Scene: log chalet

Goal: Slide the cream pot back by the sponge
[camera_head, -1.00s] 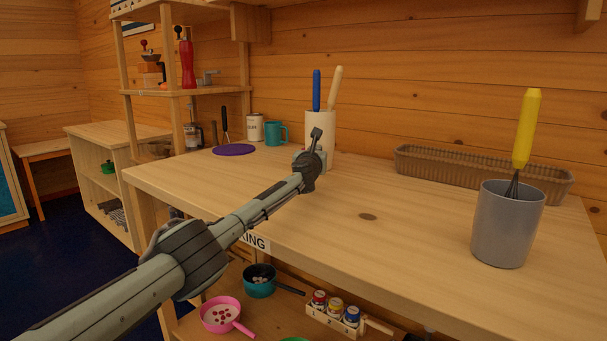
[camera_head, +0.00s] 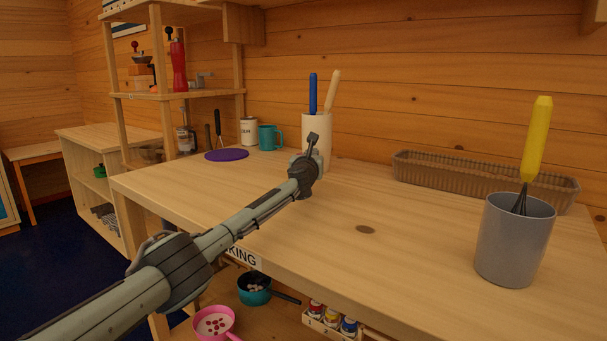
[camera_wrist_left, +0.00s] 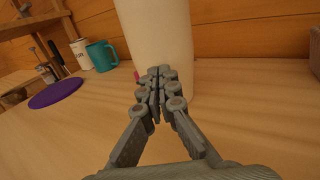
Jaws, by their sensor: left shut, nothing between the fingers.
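The cream pot (camera_head: 344,135) stands upright on the worktop near the log wall, with a blue handle and a pale wooden handle sticking up from it. It fills the top middle of the left wrist view (camera_wrist_left: 158,30). My left gripper (camera_head: 316,158) is at its near side. In the left wrist view its fingers (camera_wrist_left: 161,74) are shut together, empty, right in front of the pot's lower wall; I cannot tell whether they touch it. A small pink bit (camera_wrist_left: 137,74) shows beside the pot's left edge, mostly hidden. I cannot make out a sponge for certain. My right gripper is not in view.
A teal mug (camera_head: 268,138), a white canister (camera_head: 249,131) and a purple disc (camera_head: 226,155) are left of the pot. A long brown basket (camera_head: 470,178) lies along the wall. A grey cup (camera_head: 512,245) with a yellow-handled whisk stands at right. The middle worktop is clear.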

